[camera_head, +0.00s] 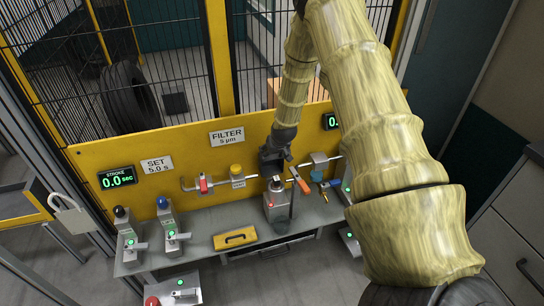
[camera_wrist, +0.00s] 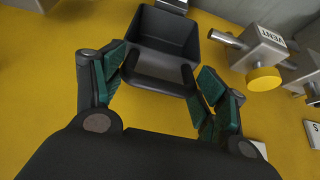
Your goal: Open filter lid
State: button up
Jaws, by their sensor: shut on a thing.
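The dark box-shaped filter housing (camera_head: 272,163) is on the yellow panel in the head view, right of the FILTER sign (camera_head: 227,136). In the wrist view it is a dark, hollow box (camera_wrist: 168,28) with a rounded, bar-like lip, which I take to be the filter lid (camera_wrist: 152,83), on its near side. My gripper (camera_wrist: 163,80) has its green-padded fingers on either side of this lip, shut on it. In the head view my gripper (camera_head: 280,150) comes down from above at the box and partly hides it. How far the lid is swung is hard to tell.
A vent block with a yellow knob (camera_head: 237,169) is left of the box; the knob also shows in the wrist view (camera_wrist: 263,79). Red-handled (camera_head: 203,184) and orange-handled (camera_head: 299,180) pipe valves flank it. A grey clamp unit (camera_head: 277,205) stands below on the bench.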

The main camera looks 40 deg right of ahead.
aim_at(273, 156)
jog(key=shift+o, duration=0.3)
jog(key=shift+w+d+r, duration=0.15)
jog(key=shift+w+d, duration=0.2)
jog(key=shift+w, duration=0.35)
jog(key=shift+w+d+r, duration=0.1)
jog(key=shift+w+d, duration=0.2)
jog(key=shift+w, duration=0.35)
jog(key=o, duration=1.5)
jog(key=shift+c, duration=0.2)
jog(key=shift+a, duration=0.15)
jog(key=shift+a+f, duration=0.1)
jog(key=shift+s, duration=0.1)
jog(key=v, duration=1.2)
